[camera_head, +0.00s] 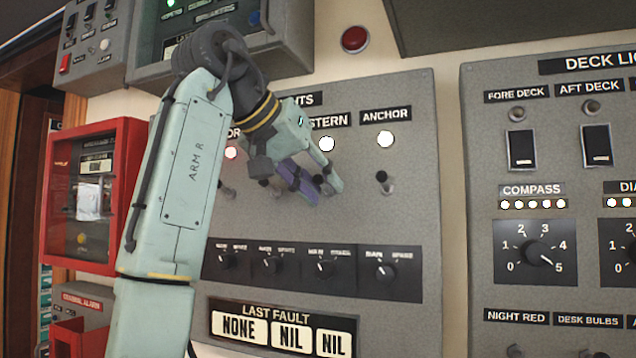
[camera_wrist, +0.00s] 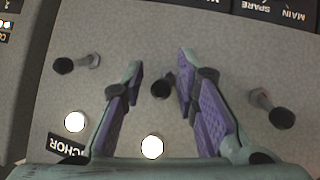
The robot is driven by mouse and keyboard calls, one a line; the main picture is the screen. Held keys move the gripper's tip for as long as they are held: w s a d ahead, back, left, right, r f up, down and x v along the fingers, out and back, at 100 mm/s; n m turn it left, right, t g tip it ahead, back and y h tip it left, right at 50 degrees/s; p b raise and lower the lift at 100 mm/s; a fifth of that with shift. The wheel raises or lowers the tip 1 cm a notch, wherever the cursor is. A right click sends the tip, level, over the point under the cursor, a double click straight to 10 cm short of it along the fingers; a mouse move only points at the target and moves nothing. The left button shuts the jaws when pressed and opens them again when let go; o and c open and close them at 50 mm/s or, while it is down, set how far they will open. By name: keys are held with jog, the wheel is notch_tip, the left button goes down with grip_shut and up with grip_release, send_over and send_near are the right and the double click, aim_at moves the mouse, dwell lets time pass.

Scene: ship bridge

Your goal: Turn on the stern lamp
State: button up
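The stern lamp (camera_head: 327,143) glows white under its label on the grey lights panel. It also glows in the wrist view (camera_wrist: 152,147), which sees the panel upside down. Below it in the head view is the stern toggle switch (camera_wrist: 162,87), a short lever with a dark knob. My gripper (camera_head: 318,188) is at the panel with its purple-padded fingers apart, one on each side of this switch. In the wrist view a gap shows between the knob and both fingers. My fingers partly hide the switch in the head view.
The anchor switch (camera_head: 385,183) stands to the right, below its lit white lamp (camera_head: 385,139). Another toggle (camera_wrist: 270,108) is close beside the other finger. Small rotary knobs (camera_head: 325,267) line the panel below. A deck lights panel (camera_head: 543,218) is farther right.

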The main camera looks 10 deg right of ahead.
jog(key=shift+o, duration=0.4)
jog(key=shift+a, duration=0.1)
jog(key=shift+a+r, duration=0.1)
jog(key=shift+r, duration=0.05)
jog(key=s+a, duration=0.8)
jog(key=a, duration=0.2)
jog(key=shift+r, duration=0.2)
jog(key=shift+w, duration=0.1)
